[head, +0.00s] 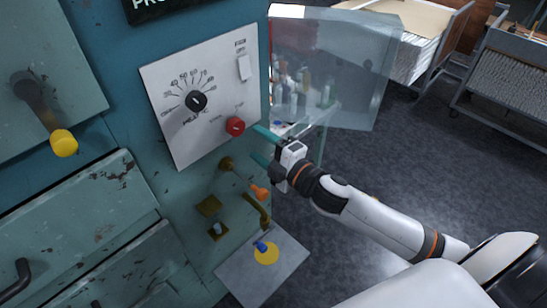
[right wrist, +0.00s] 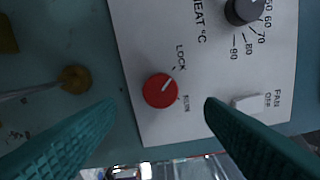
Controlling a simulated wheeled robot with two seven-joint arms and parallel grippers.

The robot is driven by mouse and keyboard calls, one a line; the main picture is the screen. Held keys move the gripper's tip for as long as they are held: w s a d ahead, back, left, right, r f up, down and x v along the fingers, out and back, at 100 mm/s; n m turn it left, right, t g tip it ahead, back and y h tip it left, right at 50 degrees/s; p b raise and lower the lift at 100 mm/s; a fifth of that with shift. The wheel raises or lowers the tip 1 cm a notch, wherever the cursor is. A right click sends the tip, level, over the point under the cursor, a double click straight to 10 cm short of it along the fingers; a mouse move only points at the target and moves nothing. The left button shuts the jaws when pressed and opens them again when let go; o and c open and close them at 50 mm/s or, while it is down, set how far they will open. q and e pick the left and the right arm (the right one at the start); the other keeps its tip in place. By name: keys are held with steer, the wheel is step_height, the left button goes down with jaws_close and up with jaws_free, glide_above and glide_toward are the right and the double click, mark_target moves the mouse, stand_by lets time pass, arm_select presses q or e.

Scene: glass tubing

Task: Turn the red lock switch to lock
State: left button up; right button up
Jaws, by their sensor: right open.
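The red lock switch (head: 235,126) is a round knob on the lower right of a white control panel (head: 205,120). In the right wrist view the red knob (right wrist: 157,92) has a white pointer line aimed up and right, between the LOCK and RUN marks. My right gripper (head: 261,145) is open and empty, its teal fingers pointing at the panel from the right. In the right wrist view its fingertips (right wrist: 160,104) lie apart on either side of the knob, slightly below it in the picture, and do not appear to touch it. My left gripper is out of view.
A black heat dial (head: 196,101) and a white fan switch (head: 244,67) share the panel. Below it are a brass fitting (head: 227,163), an orange-tipped handle (head: 259,192) and a metal shelf (head: 285,262). A clear shield (head: 345,60) stands right of the panel.

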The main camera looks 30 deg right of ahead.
steer(key=shift+b+v, duration=0.45)
steer(key=shift+v, duration=1.8)
steer(key=w+d+f+m+g+h, duration=0.1)
steer(key=d+f+m+g+h, duration=0.2)
steer(key=f, duration=0.8)
steer(key=d+f+m+g+h, duration=0.15)
steer(key=d+f+m, duration=0.3)
steer(key=f, duration=0.65)
steer(key=s+d+f+m+g+h, duration=0.15)
steer(key=s+f, duration=0.25)
steer(key=f, duration=0.5)
steer(key=s+d+f+m+g+h, duration=0.15)
steer(key=s+f, duration=0.25)
steer(key=f, duration=0.5)
steer(key=s+a+f+m+g, duration=0.2)
steer(key=s+f+m+g, duration=0.2)
steer(key=s+f, duration=0.95)
steer(key=s+a+f+m+g, duration=0.1)
steer(key=s+a+f+g, duration=0.1)
steer(key=s, duration=0.7)
steer(key=s+a+f+m+g+y, duration=0.1)
steer(key=s+a+f, duration=0.3)
steer(key=s, duration=0.6)
steer(key=shift+f+m+g, duration=0.25)
steer(key=shift+m+g, duration=0.3)
steer(key=shift+g, duration=0.2)
steer(key=shift+w+a, duration=0.1)
